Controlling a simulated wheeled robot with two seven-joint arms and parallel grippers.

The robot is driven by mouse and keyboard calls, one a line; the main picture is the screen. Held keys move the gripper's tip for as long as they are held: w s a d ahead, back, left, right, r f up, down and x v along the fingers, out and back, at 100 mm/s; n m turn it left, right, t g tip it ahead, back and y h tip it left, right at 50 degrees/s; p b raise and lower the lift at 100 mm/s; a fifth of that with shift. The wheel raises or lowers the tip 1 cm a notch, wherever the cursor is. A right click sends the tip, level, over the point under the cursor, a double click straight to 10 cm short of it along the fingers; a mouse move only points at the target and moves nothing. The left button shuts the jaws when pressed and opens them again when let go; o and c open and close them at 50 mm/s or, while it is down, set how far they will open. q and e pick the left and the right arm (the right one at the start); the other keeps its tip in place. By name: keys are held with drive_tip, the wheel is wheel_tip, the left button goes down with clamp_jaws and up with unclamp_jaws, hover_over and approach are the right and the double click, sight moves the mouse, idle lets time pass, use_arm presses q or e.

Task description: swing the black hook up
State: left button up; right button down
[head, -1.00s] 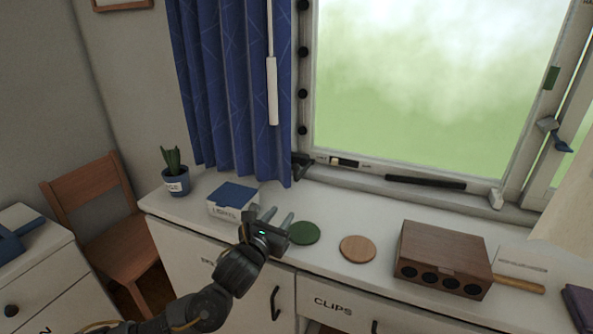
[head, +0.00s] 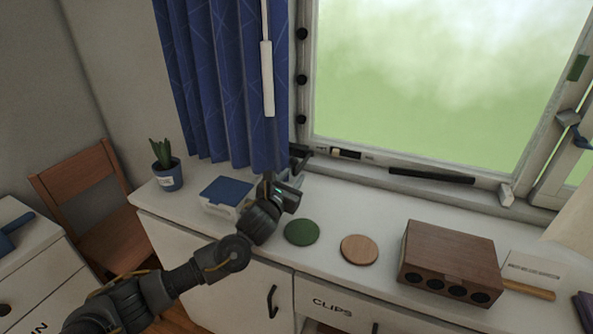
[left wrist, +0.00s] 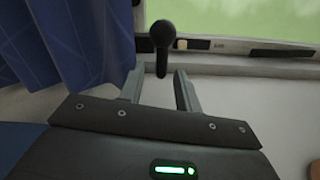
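The black hook (head: 300,154) is at the lower left corner of the window frame, beside the blue curtain. In the left wrist view the black hook (left wrist: 162,42) shows a rounded upper end and a narrow part pointing down. My left gripper (head: 277,172) is over the back of the white counter, just in front of the hook. In the left wrist view my left gripper (left wrist: 159,80) has its two fingers apart with nothing held. The hook's lower end shows just beyond and between the fingertips; contact cannot be told. My right gripper is not in view.
The blue curtain (head: 222,90) hangs close to the gripper's left. On the counter are a blue-lidded box (head: 222,200), a green disc (head: 301,232), a wooden disc (head: 359,249) and a wooden box (head: 450,254). A white wand (head: 268,80) hangs by the curtain.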

use_arm(q)
drive_tip(key=shift+x, duration=1.6)
clamp_jaws()
